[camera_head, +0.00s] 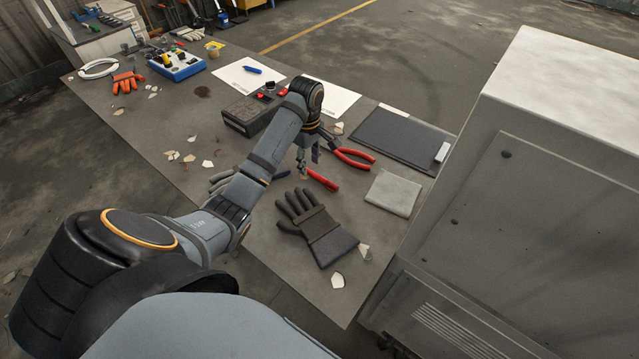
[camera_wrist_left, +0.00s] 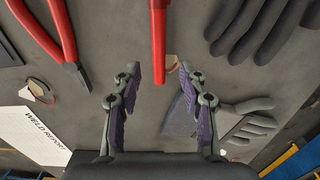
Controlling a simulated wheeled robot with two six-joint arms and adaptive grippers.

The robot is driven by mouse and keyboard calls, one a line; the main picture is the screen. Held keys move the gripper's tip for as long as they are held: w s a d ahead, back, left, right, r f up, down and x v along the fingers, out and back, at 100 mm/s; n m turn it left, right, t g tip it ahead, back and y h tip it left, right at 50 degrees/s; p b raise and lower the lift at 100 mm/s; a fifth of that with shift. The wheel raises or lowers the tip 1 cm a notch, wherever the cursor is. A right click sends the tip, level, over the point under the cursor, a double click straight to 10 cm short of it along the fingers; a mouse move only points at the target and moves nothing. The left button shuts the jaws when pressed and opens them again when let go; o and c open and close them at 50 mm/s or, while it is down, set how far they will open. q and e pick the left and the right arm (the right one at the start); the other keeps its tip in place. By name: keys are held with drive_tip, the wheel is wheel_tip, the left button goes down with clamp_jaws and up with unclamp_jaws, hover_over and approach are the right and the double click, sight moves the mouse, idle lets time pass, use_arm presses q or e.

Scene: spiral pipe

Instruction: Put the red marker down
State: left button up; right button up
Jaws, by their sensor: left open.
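The red marker (camera_head: 322,181) lies on the grey workbench (camera_head: 190,125), beside the dark glove (camera_head: 304,205). In the left wrist view the red marker (camera_wrist_left: 158,35) runs in from the top edge, and its lower end shows between my fingertips. My left gripper (camera_head: 309,168) points down at the bench, near one end of the marker. In the wrist view the left gripper (camera_wrist_left: 159,72) is open, with a gap on both sides of the marker. My right gripper is out of view.
Red-handled pliers (camera_head: 352,157) lie close behind the marker. A grey cloth (camera_head: 393,193) and black pad (camera_head: 398,138) lie to the right. A dark box (camera_head: 245,115) stands behind my arm. A large grey cabinet (camera_head: 540,210) borders the bench's right side.

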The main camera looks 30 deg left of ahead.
use_arm(q)
wheel_tip(320, 180, down, 3)
drive_tip(key=shift+w+r+p, duration=0.1)
drive_tip(key=shift+p, duration=0.35)
drive_tip(key=shift+c, duration=0.9)
clamp_jaws()
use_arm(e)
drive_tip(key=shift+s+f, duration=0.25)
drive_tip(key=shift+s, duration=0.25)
use_arm(q)
drive_tip(key=shift+r, duration=0.1)
